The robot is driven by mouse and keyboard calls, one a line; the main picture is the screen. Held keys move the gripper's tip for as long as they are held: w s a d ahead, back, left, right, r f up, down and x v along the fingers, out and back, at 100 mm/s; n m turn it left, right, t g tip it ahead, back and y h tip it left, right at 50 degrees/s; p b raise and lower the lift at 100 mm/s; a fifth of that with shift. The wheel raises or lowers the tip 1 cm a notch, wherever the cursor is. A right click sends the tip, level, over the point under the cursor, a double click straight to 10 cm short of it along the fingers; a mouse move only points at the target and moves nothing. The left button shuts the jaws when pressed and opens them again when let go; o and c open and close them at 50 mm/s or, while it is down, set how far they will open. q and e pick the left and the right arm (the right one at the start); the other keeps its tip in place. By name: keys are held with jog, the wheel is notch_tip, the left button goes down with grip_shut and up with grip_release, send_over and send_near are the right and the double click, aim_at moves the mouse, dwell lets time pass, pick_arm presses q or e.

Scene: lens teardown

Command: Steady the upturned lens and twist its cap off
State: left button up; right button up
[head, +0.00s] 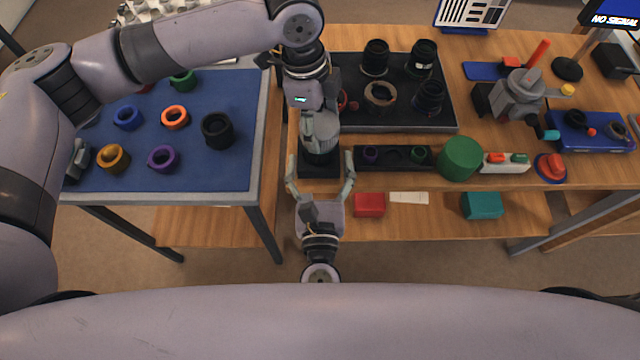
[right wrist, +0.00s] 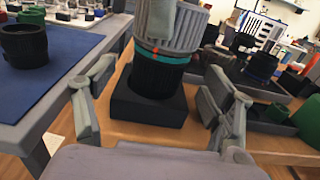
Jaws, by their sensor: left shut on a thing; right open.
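The upturned lens stands upright in a black square block (head: 318,171), which also shows in the right wrist view (right wrist: 150,108). Its black ribbed barrel (right wrist: 158,78) is bare above the block. A thin orange and teal ring lies above the barrel. A grey ribbed cap (right wrist: 181,25) tops the lens; it also shows in the head view (head: 323,138). My left gripper (head: 320,116) is shut on the cap from above, partly hiding it. My right gripper (head: 320,164) is open in front of the block, its fingers on either side of the lens, apart from it.
A blue-matted table (head: 226,176) with several coloured rings stands left, across a gap. Right of the block lie a black slotted holder (head: 397,160) and a green cylinder (head: 460,159). A dark tray (head: 447,119) with lenses sits behind. Red (head: 369,205) and teal (head: 482,206) boxes lie below.

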jog(key=shift+w, duration=2.55)
jog(key=shift+c, duration=0.3)
jog(key=c, duration=1.6)
pick_arm(q)
jog(key=shift+n+t, duration=0.3)
jog(key=shift+n, duration=1.1)
jog(key=shift+n, duration=1.3)
jog(key=shift+n+t, duration=0.3)
jog(key=shift+n, duration=1)
